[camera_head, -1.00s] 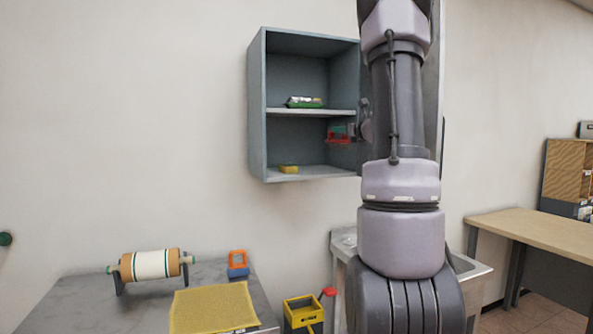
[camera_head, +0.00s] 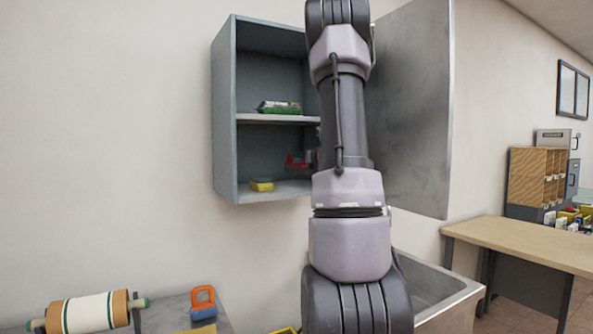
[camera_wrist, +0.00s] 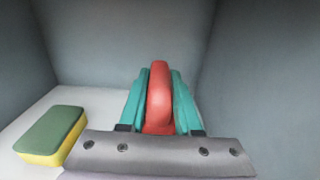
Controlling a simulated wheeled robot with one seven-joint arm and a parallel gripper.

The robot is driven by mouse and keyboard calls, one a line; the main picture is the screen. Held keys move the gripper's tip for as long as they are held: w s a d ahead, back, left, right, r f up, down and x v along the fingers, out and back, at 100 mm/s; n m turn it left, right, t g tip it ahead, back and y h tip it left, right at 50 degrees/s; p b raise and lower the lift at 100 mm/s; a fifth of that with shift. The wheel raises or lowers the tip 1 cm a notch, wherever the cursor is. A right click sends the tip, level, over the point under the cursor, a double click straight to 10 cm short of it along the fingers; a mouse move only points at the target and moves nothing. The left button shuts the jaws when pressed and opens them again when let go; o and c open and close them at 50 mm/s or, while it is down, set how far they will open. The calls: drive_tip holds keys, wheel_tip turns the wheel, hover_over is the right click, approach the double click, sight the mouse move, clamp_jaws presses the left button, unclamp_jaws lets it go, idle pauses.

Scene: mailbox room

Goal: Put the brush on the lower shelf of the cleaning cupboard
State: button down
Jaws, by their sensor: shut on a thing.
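The cleaning cupboard (camera_head: 223,120) hangs on the wall, grey-blue, with its door (camera_head: 415,115) open to the right. Its lower shelf (camera_head: 284,189) holds a yellow and green sponge (camera_head: 262,185), which also shows at left in the wrist view (camera_wrist: 52,135). The red brush (camera_head: 296,161) is inside the lower compartment, seemingly a little above the shelf. In the wrist view its rounded red handle (camera_wrist: 159,95) stands between the teal fingers of my gripper (camera_wrist: 160,108), which is shut on it. My arm hides the cupboard's right part, and the brush's underside is hidden.
A green and white item (camera_head: 280,107) lies on the upper shelf (camera_head: 275,118). A sink (camera_head: 440,290) is below at right, beside a wooden table (camera_head: 530,240). A grey counter at lower left bears a roller (camera_head: 90,313) and an orange-blue object (camera_head: 203,302).

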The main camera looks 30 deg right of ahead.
sight(301, 166)
drive_tip(key=shift+f, duration=2.05)
drive_tip(key=c, duration=0.6)
unclamp_jaws()
drive_tip(key=shift+s+f, duration=0.1)
